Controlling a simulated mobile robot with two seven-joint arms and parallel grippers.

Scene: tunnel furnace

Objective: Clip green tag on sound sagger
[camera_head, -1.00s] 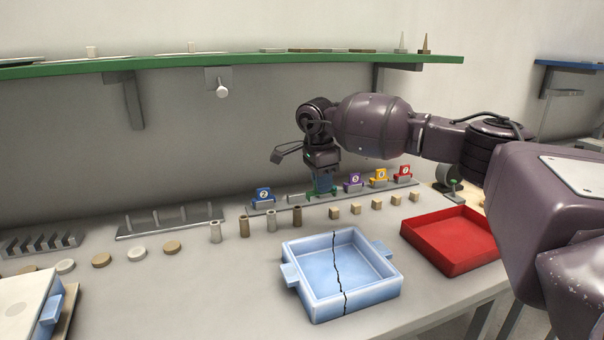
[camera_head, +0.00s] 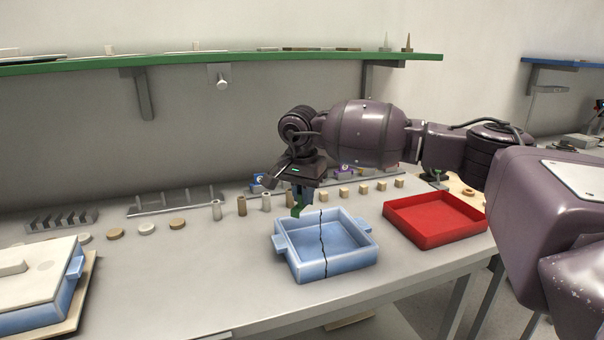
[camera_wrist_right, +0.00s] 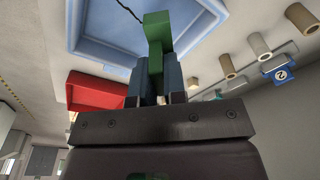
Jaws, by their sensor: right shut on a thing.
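My right gripper (camera_head: 302,198) is shut on a green tag (camera_head: 298,210), which hangs just beyond the back left corner of the cracked blue sagger (camera_head: 291,265) in the head view. In the right wrist view, the green tag (camera_wrist_right: 157,35) sticks out between the two blue fingers of the gripper (camera_wrist_right: 154,80). A dark crack runs down the middle of this sagger, across its floor and front wall. Another blue sagger (camera_head: 35,318), with a cream cover on top, stands at the left edge and is partly cut off. I see no crack on its visible part. My left gripper is out of view.
A red tray (camera_head: 440,240) stands to the right of the cracked sagger. Numbered tags on a rail, small wooden blocks, cylinders and discs line the back of the table (camera_head: 190,285). The table between the two saggers is clear. A green shelf (camera_head: 250,62) hangs above.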

